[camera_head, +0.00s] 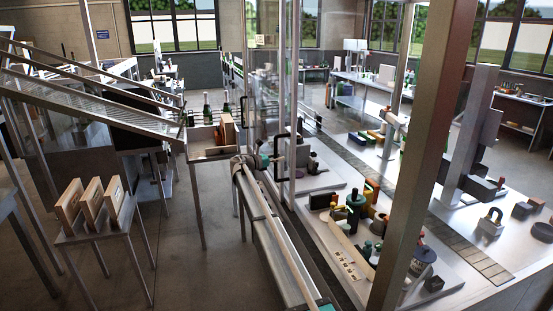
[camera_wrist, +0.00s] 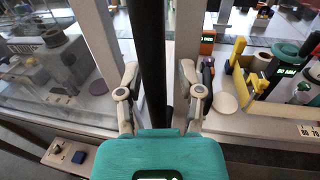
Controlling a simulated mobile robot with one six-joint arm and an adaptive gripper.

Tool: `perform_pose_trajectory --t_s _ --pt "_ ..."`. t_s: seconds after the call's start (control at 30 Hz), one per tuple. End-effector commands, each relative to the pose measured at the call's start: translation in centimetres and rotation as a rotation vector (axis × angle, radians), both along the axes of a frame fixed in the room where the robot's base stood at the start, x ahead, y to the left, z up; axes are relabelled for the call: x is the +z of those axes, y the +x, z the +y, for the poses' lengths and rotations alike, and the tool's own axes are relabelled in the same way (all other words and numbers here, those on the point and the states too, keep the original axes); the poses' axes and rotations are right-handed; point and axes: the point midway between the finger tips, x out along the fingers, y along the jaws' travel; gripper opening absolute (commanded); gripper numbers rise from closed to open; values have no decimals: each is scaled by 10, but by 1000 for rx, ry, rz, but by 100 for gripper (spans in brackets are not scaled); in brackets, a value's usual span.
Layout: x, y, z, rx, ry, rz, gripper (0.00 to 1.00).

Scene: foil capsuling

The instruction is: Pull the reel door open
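The reel door is probably one of the tall clear panels (camera_head: 266,85) in metal frames at the middle of the head view; I cannot tell exactly which. Black upright handles (camera_head: 281,152) show low on the door frames. In the wrist view, the black handle bar (camera_wrist: 150,55) stands upright between the two spread fingers of my gripper (camera_wrist: 159,80). The fingers look apart from the bar, one on each side. The bar's lower end is partly hidden by the gripper body.
A metal post (camera_head: 425,150) rises in front of the machine bench at right. The bench holds a green-topped device (camera_wrist: 283,62) and bottles. At left stand a small table with wooden boxes (camera_head: 92,204) and a sloped rack (camera_head: 85,85). Floor between them is clear.

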Motion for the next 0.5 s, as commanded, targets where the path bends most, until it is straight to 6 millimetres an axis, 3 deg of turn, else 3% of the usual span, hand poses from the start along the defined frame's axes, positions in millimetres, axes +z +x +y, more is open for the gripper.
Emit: perform_pose_trajectory --t_s 0.5 --pt "0 -2 11 8 0 0 59"
